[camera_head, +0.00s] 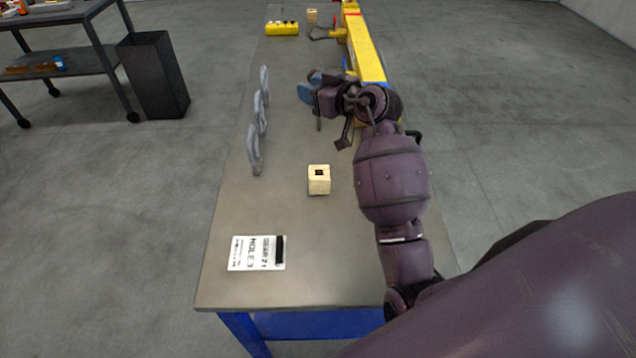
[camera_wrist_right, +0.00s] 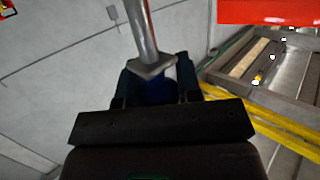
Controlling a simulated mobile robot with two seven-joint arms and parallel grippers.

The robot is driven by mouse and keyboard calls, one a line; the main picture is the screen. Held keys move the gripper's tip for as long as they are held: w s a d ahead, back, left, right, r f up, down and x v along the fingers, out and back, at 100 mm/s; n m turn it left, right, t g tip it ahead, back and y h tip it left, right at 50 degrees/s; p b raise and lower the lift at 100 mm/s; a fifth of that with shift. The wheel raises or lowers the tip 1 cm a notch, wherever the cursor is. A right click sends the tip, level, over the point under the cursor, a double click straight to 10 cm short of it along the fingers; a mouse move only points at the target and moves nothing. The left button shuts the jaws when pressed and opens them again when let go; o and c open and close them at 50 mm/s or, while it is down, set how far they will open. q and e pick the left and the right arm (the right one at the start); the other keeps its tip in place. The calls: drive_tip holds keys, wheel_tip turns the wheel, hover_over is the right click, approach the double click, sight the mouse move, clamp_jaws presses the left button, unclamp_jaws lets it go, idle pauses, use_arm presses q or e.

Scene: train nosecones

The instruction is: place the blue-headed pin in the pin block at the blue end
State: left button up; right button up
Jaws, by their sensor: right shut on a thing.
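My right gripper (camera_head: 312,84) is over the far half of the table, left of the yellow beam. In the right wrist view it is shut on the blue-headed pin (camera_wrist_right: 143,30), whose blue head (camera_wrist_right: 159,92) sits between the fingers. The grey metal shaft points away from the gripper, past a square collar. In the head view the pin cannot be made out clearly. A pale pin block (camera_head: 319,186) with a dark square hole on top stands on the near half of the table, apart from the gripper. My left gripper is not in view.
A yellow beam (camera_head: 366,58) runs along the right edge. Several grey curved pieces (camera_head: 254,150) stand at the left edge. A yellow holder (camera_head: 282,29) and another pale block (camera_head: 312,16) are at the far end. A printed card (camera_head: 256,253) lies near the front.

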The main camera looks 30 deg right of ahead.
wheel_tip(320, 180, down, 15)
drive_tip(key=b, duration=0.4)
wheel_tip(320, 180, down, 4)
drive_tip(key=shift+f+b, duration=0.1)
drive_tip(key=shift+b, duration=1.05)
drive_tip(key=shift+f, duration=0.3)
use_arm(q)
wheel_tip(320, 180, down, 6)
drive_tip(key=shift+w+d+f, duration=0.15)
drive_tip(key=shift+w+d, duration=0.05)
use_arm(e)
drive_tip(key=o, duration=0.5)
drive_tip(key=shift+f, duration=0.1)
drive_tip(key=o, duration=0.4)
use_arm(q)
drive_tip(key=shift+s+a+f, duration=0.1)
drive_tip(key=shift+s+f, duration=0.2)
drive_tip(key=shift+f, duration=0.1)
use_arm(e)
drive_tip(key=shift+o, duration=0.2)
